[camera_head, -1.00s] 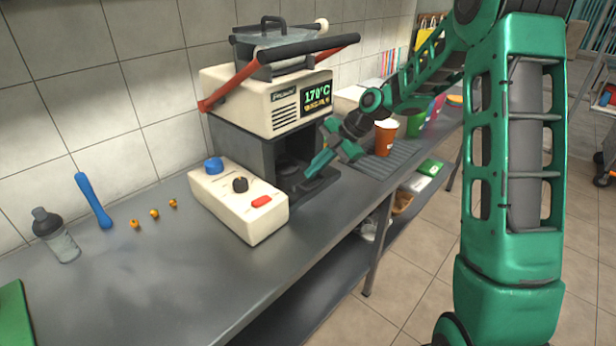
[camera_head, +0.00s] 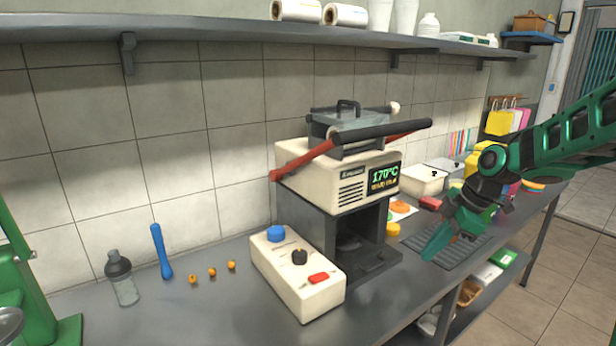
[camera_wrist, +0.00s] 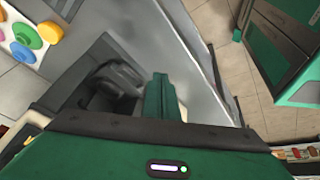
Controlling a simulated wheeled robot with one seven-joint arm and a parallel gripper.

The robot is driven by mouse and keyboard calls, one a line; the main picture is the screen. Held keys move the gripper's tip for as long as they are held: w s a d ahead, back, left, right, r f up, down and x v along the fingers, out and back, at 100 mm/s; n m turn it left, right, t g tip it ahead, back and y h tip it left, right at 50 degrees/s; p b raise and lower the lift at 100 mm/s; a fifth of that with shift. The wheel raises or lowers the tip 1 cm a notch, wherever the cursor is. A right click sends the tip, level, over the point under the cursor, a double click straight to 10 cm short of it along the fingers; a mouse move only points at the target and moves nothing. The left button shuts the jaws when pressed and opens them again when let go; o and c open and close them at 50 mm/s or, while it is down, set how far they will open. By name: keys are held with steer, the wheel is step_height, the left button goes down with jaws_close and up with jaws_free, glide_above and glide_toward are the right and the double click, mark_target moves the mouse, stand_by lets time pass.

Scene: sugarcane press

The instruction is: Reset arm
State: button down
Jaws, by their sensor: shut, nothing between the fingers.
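My gripper (camera_head: 436,240) is shut and empty in the head view. It hangs in the air to the right of the press machine (camera_head: 345,180), in front of the grey drip mat (camera_head: 455,250). The green fingers also show closed together in the wrist view (camera_wrist: 160,95). The machine has a screen reading 170°C, a lidded top and long handles with red arms. Its cream control box (camera_head: 297,275) carries a blue knob, a black knob and a red button. My forearm reaches in from the right edge and partly hides the cups behind it.
A bottle (camera_head: 122,280), a blue stick (camera_head: 161,251) and several small orange pieces (camera_head: 212,272) stand or lie on the counter (camera_head: 215,318) at left. A wall shelf (camera_head: 200,31) runs above. White containers (camera_head: 424,180) stand behind my gripper. Open floor lies at right.

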steer(key=s+d+m+h, duration=0.1)
steer(key=s+d+m, duration=0.2)
steer(key=s+m, duration=0.4)
steer(key=s+d+m+g+h, duration=0.1)
steer(key=s+d+m, duration=0.2)
steer(key=s+m, duration=0.4)
steer(key=s+d+m+g+h, duration=0.1)
steer(key=s+d+m, duration=0.3)
steer(key=s, duration=1.4)
steer(key=m, duration=0.4)
steer(key=shift+f+h, duration=0.25)
steer(key=shift+h, duration=0.15)
steer(key=shift+s, duration=0.1)
